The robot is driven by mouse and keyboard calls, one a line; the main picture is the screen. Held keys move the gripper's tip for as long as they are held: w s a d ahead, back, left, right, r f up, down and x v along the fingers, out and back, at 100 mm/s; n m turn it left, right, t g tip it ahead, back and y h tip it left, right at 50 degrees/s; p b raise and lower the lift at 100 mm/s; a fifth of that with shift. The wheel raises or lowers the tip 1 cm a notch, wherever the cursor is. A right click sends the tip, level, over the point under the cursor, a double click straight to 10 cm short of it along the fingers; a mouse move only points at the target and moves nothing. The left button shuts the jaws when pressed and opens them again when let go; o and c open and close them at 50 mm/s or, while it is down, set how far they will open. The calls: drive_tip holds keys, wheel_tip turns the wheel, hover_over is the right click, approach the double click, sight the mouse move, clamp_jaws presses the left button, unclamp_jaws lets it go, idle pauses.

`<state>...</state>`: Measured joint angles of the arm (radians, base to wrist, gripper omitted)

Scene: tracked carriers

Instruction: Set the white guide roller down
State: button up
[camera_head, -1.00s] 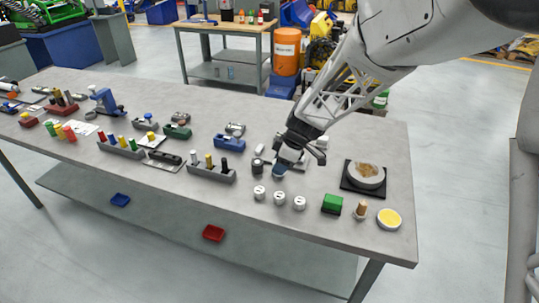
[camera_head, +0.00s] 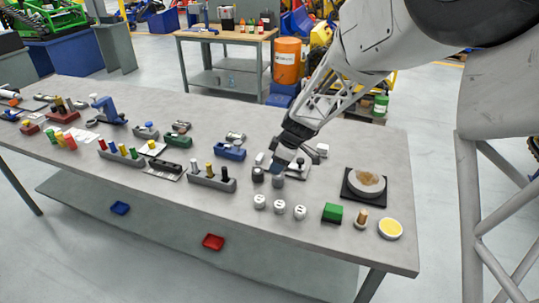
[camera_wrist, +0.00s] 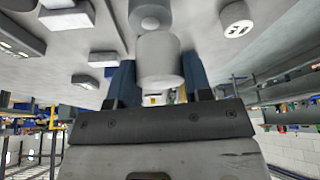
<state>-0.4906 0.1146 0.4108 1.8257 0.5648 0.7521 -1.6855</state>
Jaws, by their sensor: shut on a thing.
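I cannot make this roller out clearly in the head view, where the gripper covers that spot. A grey cylinder (camera_wrist: 150,14) shows just beyond the held roller in the wrist view. Whether the held roller touches the table is not clear.
White rollers (camera_head: 279,206) stand in a row in front of the gripper. A dark cylinder (camera_head: 258,175) stands close on the left. A green block (camera_head: 332,212), a yellow-topped dish (camera_head: 390,229) and a black pad (camera_head: 352,192) with a round piece are to the right.

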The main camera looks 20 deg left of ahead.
drive_tip(key=w+a, duration=0.2)
drive_tip(key=w, duration=0.1)
drive_tip(key=w+a, duration=0.2)
drive_tip(key=w, duration=0.1)
drive_tip(key=w+a+f, duration=0.1)
drive_tip(key=w, duration=0.2)
drive_tip(key=shift+a, duration=0.4)
drive_tip(key=shift+f, duration=1.75)
drive_tip(key=shift+f, duration=0.1)
drive_tip(key=o, duration=1.1)
drive_tip(key=shift+o, duration=0.2)
